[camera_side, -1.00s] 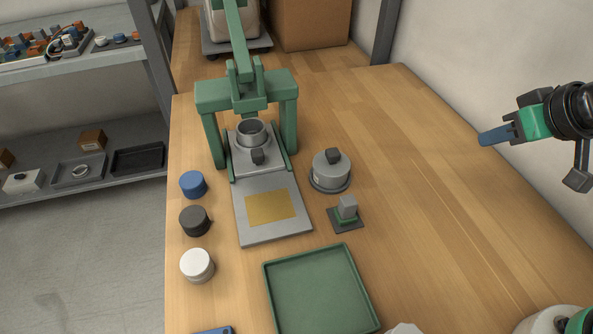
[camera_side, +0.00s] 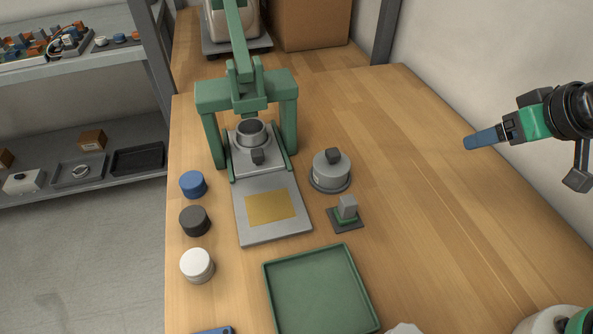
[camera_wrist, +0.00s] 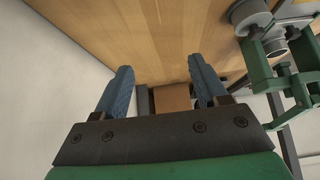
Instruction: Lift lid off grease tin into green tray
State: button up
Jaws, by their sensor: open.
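A grey round tin (camera_side: 330,176) with a dark knob on its top stands right of the green press; I take it for the grease tin with its lid on. The green tray (camera_side: 320,290) lies at the front of the bench and looks empty. My gripper (camera_side: 470,141) is in the air at the right, well away from both, with blue fingers. In the wrist view my gripper (camera_wrist: 160,70) is open, its fingers apart with nothing between them.
The green press (camera_side: 246,95) stands left of the tin; it also shows in the wrist view (camera_wrist: 275,55). A small block on a dark base (camera_side: 346,212) sits between tin and tray. Blue, black and white pots (camera_side: 197,265) line the left edge. The bench's right side is clear.

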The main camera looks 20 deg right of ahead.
jog(key=shift+r, duration=0.1)
jog(key=g, duration=0.7)
send_over(333, 151)
jog(key=f, duration=0.2)
jog(key=shift+d+f, duration=0.3)
jog(key=shift+f, duration=0.1)
jog(key=shift+a+f, duration=0.35)
jog(key=shift+f, duration=2.75)
grip_shut()
